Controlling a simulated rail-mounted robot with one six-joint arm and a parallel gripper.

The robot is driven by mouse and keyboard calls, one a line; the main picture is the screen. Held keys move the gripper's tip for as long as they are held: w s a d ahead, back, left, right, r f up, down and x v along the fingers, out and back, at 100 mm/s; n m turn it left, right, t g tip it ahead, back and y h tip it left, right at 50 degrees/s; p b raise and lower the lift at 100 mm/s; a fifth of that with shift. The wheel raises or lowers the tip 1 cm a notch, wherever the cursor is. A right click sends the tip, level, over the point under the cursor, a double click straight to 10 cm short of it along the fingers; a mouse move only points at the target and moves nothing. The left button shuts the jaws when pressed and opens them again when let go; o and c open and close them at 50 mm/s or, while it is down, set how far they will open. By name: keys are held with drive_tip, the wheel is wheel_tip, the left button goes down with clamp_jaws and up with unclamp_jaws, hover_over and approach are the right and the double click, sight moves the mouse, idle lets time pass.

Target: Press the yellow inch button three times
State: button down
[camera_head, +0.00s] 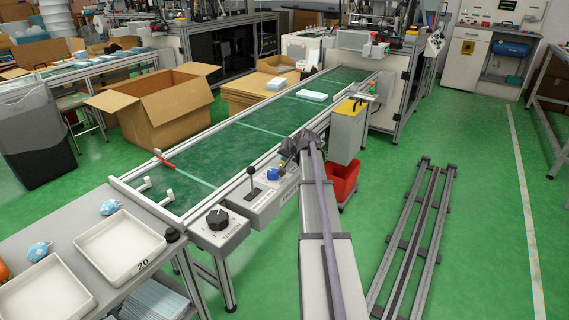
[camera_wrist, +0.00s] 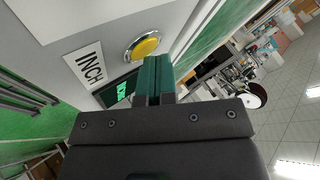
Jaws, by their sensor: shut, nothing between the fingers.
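The yellow inch button (camera_wrist: 147,46) sits in a round metal ring on a light grey panel in the wrist view. The INCH label (camera_wrist: 88,68) is beside it, and a small dark display (camera_wrist: 120,92) with green characters is below, partly behind my gripper. My gripper (camera_wrist: 157,60) is shut and empty, its green fingertips by the button's lower right edge. I cannot tell whether they touch it. In the head view my gripper (camera_head: 292,145) is over the far end of the control boxes; my arm hides the button there.
A grey control box (camera_head: 262,206) carries a black lever (camera_head: 252,180) and a blue knob (camera_head: 272,174); a nearer box has a black dial (camera_head: 217,219). The green conveyor (camera_head: 255,130) runs alongside. A red bin (camera_head: 343,180) stands right of my arm.

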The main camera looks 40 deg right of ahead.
drive_tip(key=shift+r+p, duration=0.8)
drive_tip(key=shift+r, duration=0.1)
wheel_tip(320, 180, up, 5)
drive_tip(key=p, duration=0.5)
idle(2.2)
wheel_tip(320, 180, up, 4)
drive_tip(key=p, duration=0.3)
drive_tip(key=shift+f+p, duration=0.2)
drive_tip(key=shift+p, duration=0.2)
drive_tip(key=shift+f, duration=0.1)
wheel_tip(320, 180, down, 9)
drive_tip(key=b, duration=0.8)
drive_tip(key=shift+r+b, duration=0.2)
drive_tip(key=shift+b, duration=0.2)
